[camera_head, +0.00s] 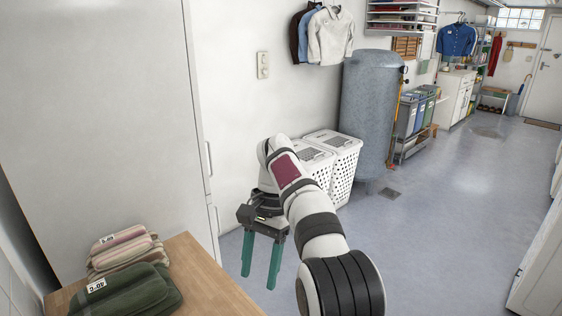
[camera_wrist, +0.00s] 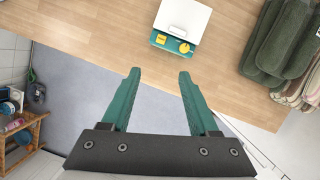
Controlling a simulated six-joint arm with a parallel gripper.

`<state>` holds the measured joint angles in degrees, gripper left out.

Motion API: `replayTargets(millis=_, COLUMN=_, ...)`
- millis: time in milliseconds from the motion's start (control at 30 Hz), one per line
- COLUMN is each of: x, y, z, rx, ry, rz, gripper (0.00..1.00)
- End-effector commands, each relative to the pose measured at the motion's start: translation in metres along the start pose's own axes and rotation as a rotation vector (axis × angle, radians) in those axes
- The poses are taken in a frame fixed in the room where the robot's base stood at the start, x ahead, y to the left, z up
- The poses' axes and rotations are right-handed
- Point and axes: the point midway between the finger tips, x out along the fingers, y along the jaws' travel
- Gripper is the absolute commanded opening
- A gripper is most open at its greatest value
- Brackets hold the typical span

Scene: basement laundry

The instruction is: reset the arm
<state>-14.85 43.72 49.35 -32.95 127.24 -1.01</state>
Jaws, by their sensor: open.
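My gripper (camera_head: 260,264) has two teal fingers that point down, apart from each other, with nothing between them. In the head view it hangs over the floor, right of the wooden table (camera_head: 205,275). In the wrist view my gripper (camera_wrist: 158,75) is open and empty, with its fingertips toward the table edge (camera_wrist: 110,62). My white and black arm reaches in from the bottom of the head view, bent at the elbow.
Folded green towels (camera_head: 127,292) and striped towels (camera_head: 125,250) lie on the table. A white and teal object with yellow parts (camera_wrist: 180,27) lies there too. White laundry baskets (camera_head: 345,160) stand behind my arm, beside a grey tank (camera_head: 370,100). The floor at right (camera_head: 450,220) is clear.

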Motion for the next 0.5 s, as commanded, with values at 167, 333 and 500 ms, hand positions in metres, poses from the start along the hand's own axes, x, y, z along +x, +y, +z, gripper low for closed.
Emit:
replayTargets(millis=167, x=-0.021, y=0.118, z=0.067, rx=-0.035, ry=0.092, rz=-0.054, gripper=0.61)
replayTargets(millis=333, x=0.038, y=0.207, z=0.136, rx=-0.042, ry=0.18, rz=-0.113, gripper=0.61)
replayTargets(millis=500, x=0.097, y=0.245, z=0.17, rx=-0.036, ry=0.233, rz=-0.147, gripper=0.61)
